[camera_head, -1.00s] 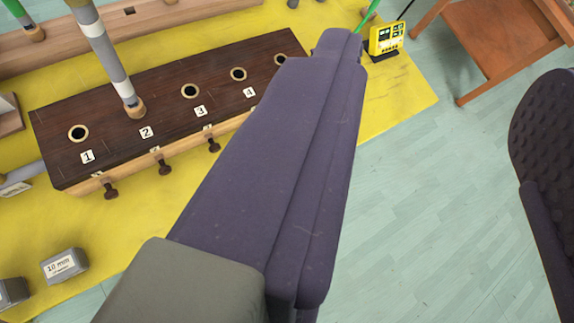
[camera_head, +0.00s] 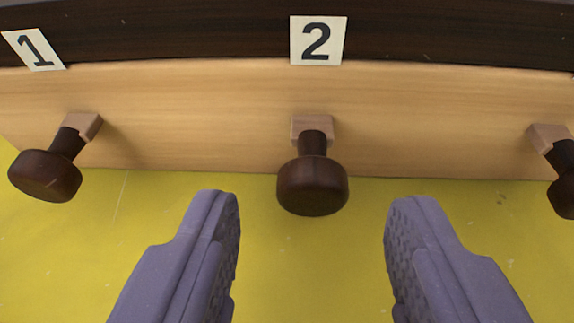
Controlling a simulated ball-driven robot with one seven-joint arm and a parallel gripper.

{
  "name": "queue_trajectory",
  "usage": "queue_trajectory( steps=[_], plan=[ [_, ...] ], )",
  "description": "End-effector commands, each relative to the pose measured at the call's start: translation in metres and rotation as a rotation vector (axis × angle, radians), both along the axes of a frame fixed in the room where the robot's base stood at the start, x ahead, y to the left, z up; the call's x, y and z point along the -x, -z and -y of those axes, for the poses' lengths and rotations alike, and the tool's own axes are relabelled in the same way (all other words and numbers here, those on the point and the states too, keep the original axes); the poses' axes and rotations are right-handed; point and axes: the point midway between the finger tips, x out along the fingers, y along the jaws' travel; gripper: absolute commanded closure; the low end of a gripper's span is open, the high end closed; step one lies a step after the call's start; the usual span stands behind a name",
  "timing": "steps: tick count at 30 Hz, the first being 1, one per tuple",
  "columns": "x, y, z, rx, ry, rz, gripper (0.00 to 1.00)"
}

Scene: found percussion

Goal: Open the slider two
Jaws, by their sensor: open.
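The knob of slider two (camera_head: 313,187) is dark brown and round. It sticks out from a small wooden block on the pale wooden front of the box, below the label "2" (camera_head: 317,40). My gripper (camera_head: 312,215) is open and empty. One purple finger shows on each side of the knob's line, both apart from it, with the knob centred in the gap between the fingertips and slightly farther up the picture. Nothing hides the knob.
Another knob (camera_head: 45,176) is at the left, below the label "1" (camera_head: 34,49). A third knob (camera_head: 564,180) is partly cut off at the right edge. The dark box top (camera_head: 180,35) lies above; a clear yellow surface (camera_head: 265,260) lies below.

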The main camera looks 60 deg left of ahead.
Motion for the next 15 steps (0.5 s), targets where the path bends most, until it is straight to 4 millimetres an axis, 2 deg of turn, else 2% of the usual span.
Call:
queue_trajectory(
  steps=[3,11,12,15],
  plan=[
    [-0.0058,0.0047,-0.0075,-0.001,0.0,0.001,0.49],
    [-0.0076,0.004,-0.0093,0.0,0.001,0.0,0.49],
    [-0.0076,0.004,-0.0093,0.0,0.001,0.0,0.53],
    [-0.0075,0.0039,-0.0092,0.0,0.001,0.0,0.77]
  ],
)
